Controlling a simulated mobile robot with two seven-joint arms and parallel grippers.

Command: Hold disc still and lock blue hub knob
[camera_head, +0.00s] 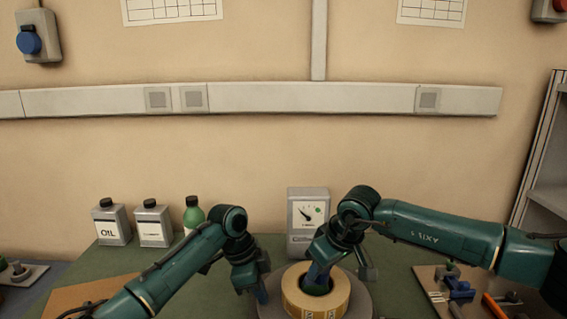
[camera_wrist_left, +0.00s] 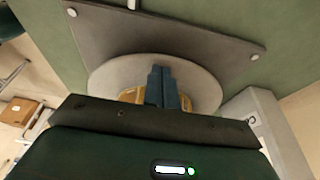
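A grey disc (camera_head: 366,304) lies flat on the bench with a yellow tape reel (camera_head: 338,298) on top; both also show in the left wrist view, the disc (camera_wrist_left: 108,72) and part of the reel (camera_wrist_left: 130,96). My left gripper (camera_head: 262,294) points down at the disc's left side. In the left wrist view its blue fingers (camera_wrist_left: 164,72) are together, tips over the disc; whether they touch it is unclear. My right gripper (camera_head: 317,283) reaches down into the reel's centre hole. Its fingertips are partly hidden, and I cannot make out the blue hub knob or whether they grip it.
A gauge box (camera_head: 307,215) stands behind the reel. An oil container (camera_head: 112,225), a second container (camera_head: 152,226) and a green bottle (camera_head: 193,213) stand at the back left. A brown board with tools (camera_head: 436,274) lies at the right. A dark plate (camera_wrist_left: 205,28) lies under the disc.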

